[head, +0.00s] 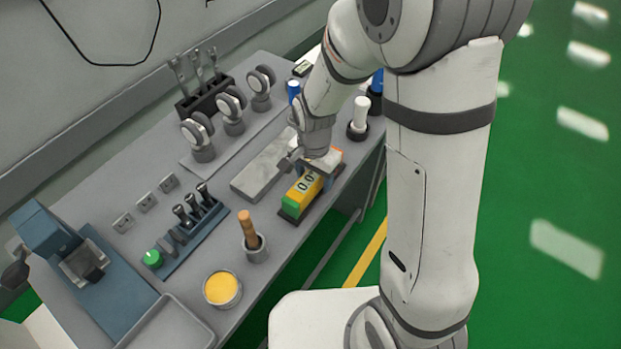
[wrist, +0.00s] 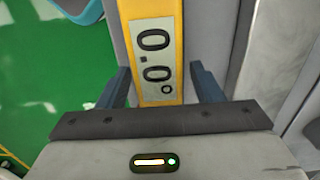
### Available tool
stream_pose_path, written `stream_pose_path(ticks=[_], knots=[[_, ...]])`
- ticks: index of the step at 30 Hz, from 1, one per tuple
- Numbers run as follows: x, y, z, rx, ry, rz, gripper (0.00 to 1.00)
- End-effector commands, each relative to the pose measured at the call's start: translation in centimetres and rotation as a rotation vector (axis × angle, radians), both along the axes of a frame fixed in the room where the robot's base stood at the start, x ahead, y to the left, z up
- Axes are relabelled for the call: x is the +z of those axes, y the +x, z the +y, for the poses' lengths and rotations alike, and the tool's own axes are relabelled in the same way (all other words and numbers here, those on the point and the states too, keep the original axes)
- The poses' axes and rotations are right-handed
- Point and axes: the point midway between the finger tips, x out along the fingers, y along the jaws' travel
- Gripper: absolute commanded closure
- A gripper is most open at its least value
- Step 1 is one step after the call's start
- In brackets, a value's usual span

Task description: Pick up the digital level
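The digital level is a yellow bar with a 0.0 display (head: 308,183) and a green end. It lies on a dark base on the grey bench in the head view. In the wrist view the yellow level (wrist: 175,45) runs up the middle with its display facing me. My gripper (head: 313,170) is down over the level, pointing downward, and hides part of it. In the wrist view my gripper (wrist: 163,82) is open, one finger on each side of the level. A gap shows at the right finger; the left finger is very close to the level, and contact cannot be told.
A grey metal block (head: 262,168) lies just left of the level. A cup with a wooden-handled tool (head: 250,235) and a yellow-filled tin (head: 221,288) stand nearer. Dial gauges (head: 232,110) stand behind. A white cylinder (head: 360,115) stands to the right, near the bench edge.

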Motion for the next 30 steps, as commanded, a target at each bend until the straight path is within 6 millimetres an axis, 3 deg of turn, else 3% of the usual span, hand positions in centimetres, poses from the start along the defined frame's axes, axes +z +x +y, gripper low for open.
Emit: stream_pose_path(ticks=[18, 26, 30], knots=[[0.0, 0.0, -0.1, -0.001, 0.001, -0.001, 0.91], [0.3, 0.1, -0.1, -0.002, 0.001, -0.002, 0.92], [1.9, 0.1, -0.1, -0.002, 0.001, -0.005, 0.92]])
